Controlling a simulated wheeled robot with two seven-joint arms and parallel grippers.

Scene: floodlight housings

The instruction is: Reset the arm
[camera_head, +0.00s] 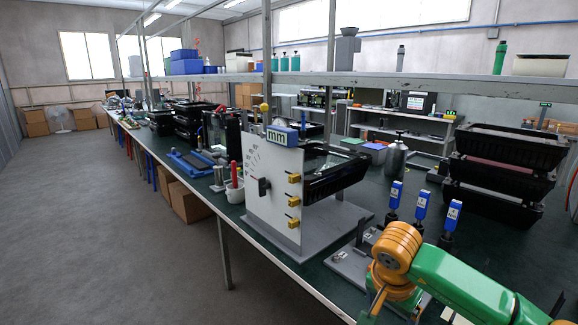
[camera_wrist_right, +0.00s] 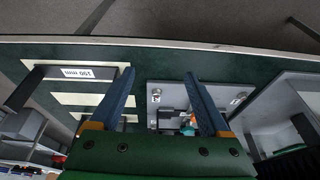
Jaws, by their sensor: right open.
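My right arm (camera_head: 470,285), green with an orange wrist, comes in from the lower right of the head view. Its wrist hangs over the front part of the green bench. In the right wrist view my right gripper (camera_wrist_right: 159,74) has its two blue fingers spread wide apart, with nothing gripped between them. Below and between the fingers is a grey plate (camera_wrist_right: 158,92) with a small dark fixture (camera_wrist_right: 172,116). My left gripper is not in view.
A white test panel (camera_head: 273,190) with yellow blocks stands on a grey base left of my arm. Blue-topped tools (camera_head: 421,206) stand upright behind the wrist. Black housings (camera_head: 503,160) are stacked at right. A shelf (camera_head: 400,83) crosses above. The floor at left is clear.

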